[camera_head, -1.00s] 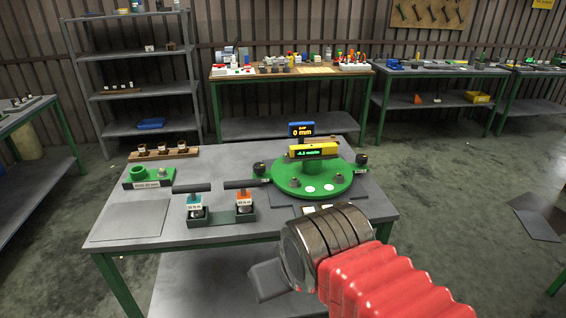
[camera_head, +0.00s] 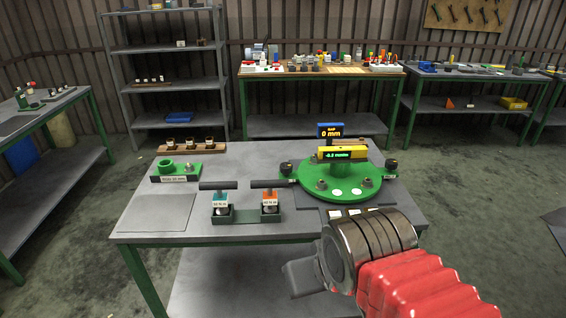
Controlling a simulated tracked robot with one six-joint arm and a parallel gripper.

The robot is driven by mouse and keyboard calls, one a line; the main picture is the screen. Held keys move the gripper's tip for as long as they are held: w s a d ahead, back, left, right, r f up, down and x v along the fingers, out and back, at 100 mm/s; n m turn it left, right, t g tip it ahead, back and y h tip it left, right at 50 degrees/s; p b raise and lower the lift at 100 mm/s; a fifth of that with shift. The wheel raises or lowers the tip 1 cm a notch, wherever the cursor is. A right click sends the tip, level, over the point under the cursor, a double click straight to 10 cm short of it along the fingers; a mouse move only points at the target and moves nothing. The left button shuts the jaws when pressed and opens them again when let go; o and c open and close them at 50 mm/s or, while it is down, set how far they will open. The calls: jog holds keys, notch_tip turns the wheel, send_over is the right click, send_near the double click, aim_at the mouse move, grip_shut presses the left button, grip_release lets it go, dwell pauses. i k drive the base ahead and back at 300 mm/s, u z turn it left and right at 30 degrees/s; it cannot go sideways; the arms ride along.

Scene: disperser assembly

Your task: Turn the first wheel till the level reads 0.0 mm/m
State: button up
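A round green plate (camera_head: 318,196) lies on the workbench, right of its middle. A yellow level (camera_head: 328,154) sits above its centre; its green reading is small and looks like -0.2 mm/m, the digits not certain. Dark wheels stand at the plate's left edge (camera_head: 286,168) and right edge (camera_head: 392,166). I cannot tell which is the first wheel. My gripper (camera_head: 301,279) shows only as a grey part past the metal rings of my wrist, low in front of the bench and apart from the plate. Its fingers cannot be made out.
A blue display (camera_head: 330,131) reading 0 mm stands behind the level. Two black-handled tools (camera_head: 246,216) stand in a holder at the front. A green block (camera_head: 176,170) and a wooden rack (camera_head: 192,147) are at back left.

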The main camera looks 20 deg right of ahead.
aim_at(285, 168)
jog(key=i, duration=0.95)
jog(key=z, duration=0.05)
